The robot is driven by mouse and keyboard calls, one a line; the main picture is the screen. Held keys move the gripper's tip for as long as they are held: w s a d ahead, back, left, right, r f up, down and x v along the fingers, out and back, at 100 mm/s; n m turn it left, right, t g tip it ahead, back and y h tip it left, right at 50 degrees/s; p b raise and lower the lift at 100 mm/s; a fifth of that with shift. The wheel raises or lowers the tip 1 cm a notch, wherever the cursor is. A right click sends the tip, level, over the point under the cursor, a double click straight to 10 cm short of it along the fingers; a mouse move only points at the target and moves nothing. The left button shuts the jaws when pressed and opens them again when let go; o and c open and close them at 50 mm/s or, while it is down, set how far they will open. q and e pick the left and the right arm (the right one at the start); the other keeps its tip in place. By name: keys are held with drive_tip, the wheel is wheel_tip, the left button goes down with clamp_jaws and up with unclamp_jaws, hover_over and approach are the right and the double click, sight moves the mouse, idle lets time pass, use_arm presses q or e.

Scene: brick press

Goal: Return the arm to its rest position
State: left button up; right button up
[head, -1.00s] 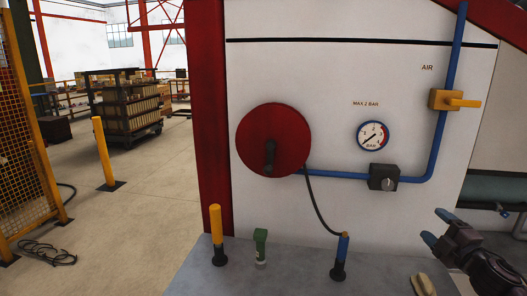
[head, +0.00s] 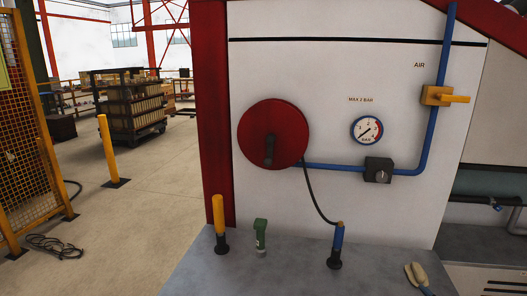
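Neither of my grippers shows in the head view now. The red hose reel (head: 272,133) is on the white press panel (head: 330,75), with a dark hose hanging from it to a blue-handled tool (head: 338,243) in a black holder on the grey ledge (head: 290,275). A yellow-handled tool (head: 218,214) stands in a black holder at the ledge's left. A small green item (head: 261,234) stands between them.
A brush-like tan item (head: 417,275) lies at the ledge's right. The gauge (head: 366,130), dark regulator (head: 378,170) and yellow valve lever (head: 453,98) sit along the blue pipe. A yellow post (head: 107,150) and mesh fence (head: 22,130) stand left; open floor lies between.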

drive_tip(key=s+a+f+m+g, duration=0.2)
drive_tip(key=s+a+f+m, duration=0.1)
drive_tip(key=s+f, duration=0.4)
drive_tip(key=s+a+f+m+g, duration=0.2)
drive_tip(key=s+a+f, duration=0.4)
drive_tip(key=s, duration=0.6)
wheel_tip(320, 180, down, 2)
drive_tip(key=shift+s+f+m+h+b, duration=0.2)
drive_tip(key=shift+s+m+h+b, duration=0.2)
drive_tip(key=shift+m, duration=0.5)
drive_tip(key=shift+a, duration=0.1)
